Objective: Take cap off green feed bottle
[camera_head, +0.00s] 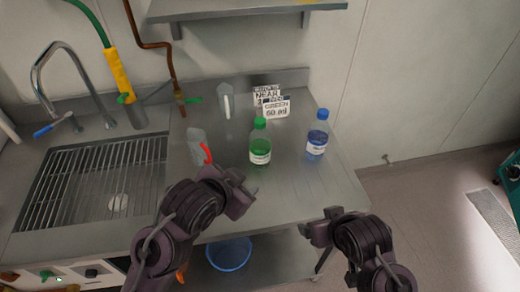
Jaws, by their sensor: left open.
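The green feed bottle (260,149) stands upright on the steel counter (292,190), with its green cap (260,122) on top. A blue bottle (317,138) with a blue cap stands to its right. My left gripper (248,190) is open and empty, in front of and below the green bottle in the picture, apart from it. My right gripper (308,232) is at the counter's front edge, clear of both bottles; whether its jaws are open does not show.
A clear jug with a red handle (207,152) stands left of the green bottle. A jug with a white handle (226,105) and label cards (276,107) stand behind. A sink with a grid (93,182) is at left. A blue bucket (229,254) sits below.

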